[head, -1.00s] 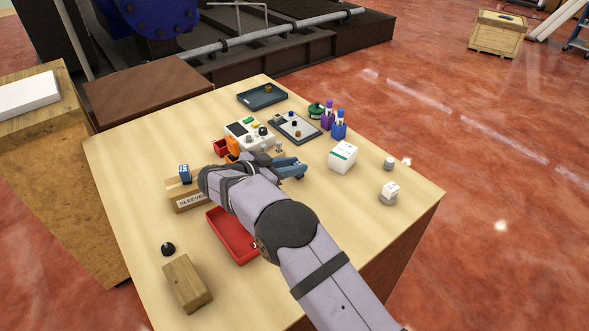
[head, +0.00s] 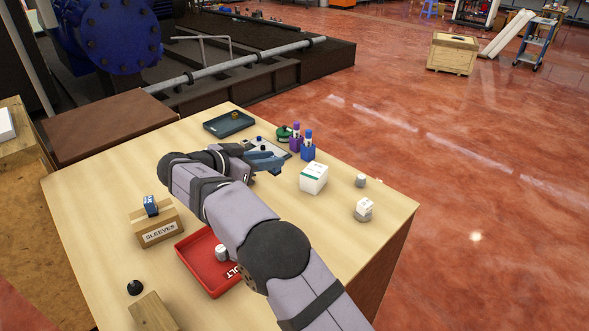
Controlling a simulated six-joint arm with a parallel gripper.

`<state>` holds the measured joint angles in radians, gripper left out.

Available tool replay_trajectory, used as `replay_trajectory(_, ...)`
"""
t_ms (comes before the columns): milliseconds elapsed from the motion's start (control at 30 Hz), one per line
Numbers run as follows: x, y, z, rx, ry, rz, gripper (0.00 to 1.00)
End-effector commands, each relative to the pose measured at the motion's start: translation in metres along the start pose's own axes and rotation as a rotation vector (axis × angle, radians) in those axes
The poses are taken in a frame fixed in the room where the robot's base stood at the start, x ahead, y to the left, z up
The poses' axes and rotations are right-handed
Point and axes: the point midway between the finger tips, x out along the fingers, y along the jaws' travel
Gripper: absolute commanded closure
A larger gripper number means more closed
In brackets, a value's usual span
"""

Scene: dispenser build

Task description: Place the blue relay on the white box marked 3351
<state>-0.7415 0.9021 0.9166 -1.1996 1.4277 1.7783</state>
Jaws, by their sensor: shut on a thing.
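My gripper (head: 272,160) is above the middle of the table, fingers pointing right, left of the white box and apart from it. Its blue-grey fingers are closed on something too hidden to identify. A small blue block (head: 151,205), possibly a relay, sits on the cardboard box labelled SLEEVES (head: 147,231) at the left. A white box (head: 314,180) with a green stripe stands on the table right of my gripper. A smaller white block (head: 365,204) sits on a grey round base farther right. I cannot read 3351 on either.
A red tray (head: 183,253) holding a white piece lies partly behind my arm. Purple (head: 295,142) and blue (head: 308,152) holders stand behind the white box. A dark tray (head: 210,127) is at the back. A wooden block (head: 152,314) is at front left. The table's right front is clear.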

Motion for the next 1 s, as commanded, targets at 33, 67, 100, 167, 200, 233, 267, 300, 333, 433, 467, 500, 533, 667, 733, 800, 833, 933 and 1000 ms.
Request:
replay_trajectory(33,0.007,0.005,-0.01,0.013,0.001,0.015,0.99)
replay_trajectory(67,0.01,0.008,-0.017,0.018,0.001,0.024,0.99)
replay_trajectory(100,0.016,0.013,-0.027,0.024,0.001,0.039,0.99)
replay_trajectory(167,0.024,0.022,-0.045,0.036,0.002,0.063,0.99)
replay_trajectory(200,0.029,0.029,-0.058,0.045,0.001,0.081,0.99)
replay_trajectory(233,0.033,0.036,-0.069,0.051,0.001,0.095,0.99)
replay_trajectory(267,0.038,0.043,-0.079,0.056,0.001,0.11,0.99)
replay_trajectory(300,0.044,0.054,-0.091,0.063,0.001,0.131,0.99)
replay_trajectory(333,0.049,0.062,-0.1,0.07,0.001,0.147,0.99)
replay_trajectory(433,0.061,0.09,-0.125,0.084,0.0,0.188,0.99)
replay_trajectory(467,0.065,0.099,-0.132,0.088,0.0,0.199,0.99)
replay_trajectory(500,0.07,0.108,-0.141,0.091,0.0,0.205,0.99)
replay_trajectory(533,0.074,0.116,-0.147,0.093,0.001,0.208,0.99)
replay_trajectory(667,0.088,0.133,-0.163,0.074,0.001,0.174,0.99)
replay_trajectory(733,0.092,0.133,-0.165,0.057,0.001,0.136,0.99)
replay_trajectory(800,0.095,0.129,-0.162,0.035,0.0,0.086,0.99)
replay_trajectory(833,0.096,0.126,-0.16,0.027,-0.001,0.064,0.99)
replay_trajectory(933,0.098,0.112,-0.146,-0.013,-0.001,-0.025,0.99)
replay_trajectory(1000,0.101,0.1,-0.133,-0.04,-0.002,-0.087,0.99)
